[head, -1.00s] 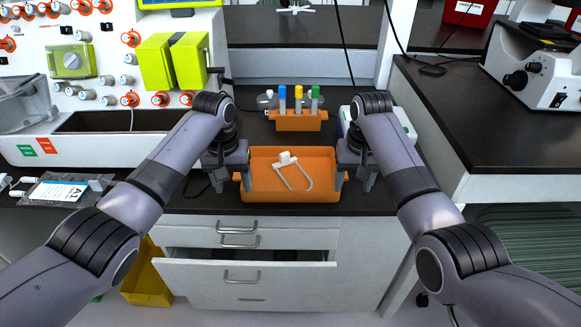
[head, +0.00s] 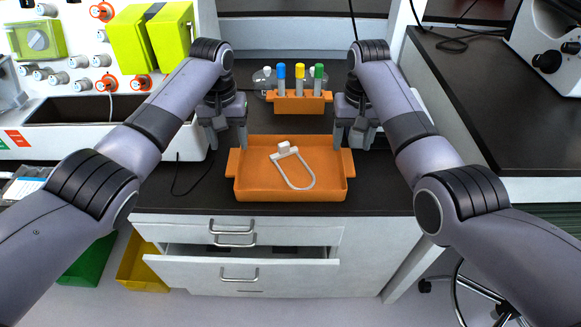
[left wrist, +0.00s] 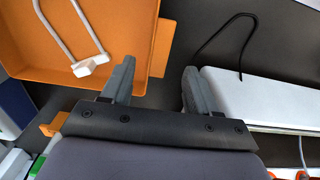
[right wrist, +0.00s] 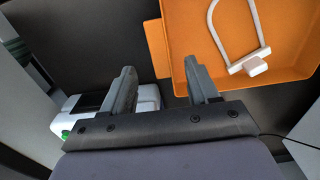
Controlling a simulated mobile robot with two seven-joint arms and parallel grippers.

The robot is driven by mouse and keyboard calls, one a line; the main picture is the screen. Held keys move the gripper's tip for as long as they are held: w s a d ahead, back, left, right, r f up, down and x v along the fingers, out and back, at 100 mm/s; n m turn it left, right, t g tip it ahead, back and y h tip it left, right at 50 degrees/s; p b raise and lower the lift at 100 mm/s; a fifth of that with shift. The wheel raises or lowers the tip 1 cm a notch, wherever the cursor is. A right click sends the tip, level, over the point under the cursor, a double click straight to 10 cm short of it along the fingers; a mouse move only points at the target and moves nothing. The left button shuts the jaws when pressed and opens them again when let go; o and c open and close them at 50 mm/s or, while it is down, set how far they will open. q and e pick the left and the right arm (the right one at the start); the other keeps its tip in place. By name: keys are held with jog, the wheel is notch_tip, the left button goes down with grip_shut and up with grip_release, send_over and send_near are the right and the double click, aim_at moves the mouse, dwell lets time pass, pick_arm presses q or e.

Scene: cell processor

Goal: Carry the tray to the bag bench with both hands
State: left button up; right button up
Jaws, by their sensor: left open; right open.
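The orange tray (head: 290,191) rests on the black counter with a handle tab at each side. A white U-shaped piece with a small block (head: 292,166) lies in it. My left gripper (head: 228,143) is open and empty by the tray's far left corner, apart from the left handle. My right gripper (head: 354,140) is open and empty by the far right corner, apart from the right handle. The tray also shows in the left wrist view (left wrist: 30,52) and the right wrist view (right wrist: 190,35), with nothing between either pair of fingers.
An orange tube rack (head: 300,104) with coloured caps stands behind the tray. A white machine with a lime-green block (head: 172,40) is at left. A drawer (head: 240,272) below the counter stands partly open. A dark side bench (head: 480,110) is at right.

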aim_at(233, 161)
pick_arm(q)
jog(key=shift+f, duration=2.9)
pick_arm(e)
jog(key=shift+f, duration=2.85)
pick_arm(q)
grip_shut()
pick_arm(e)
grip_shut()
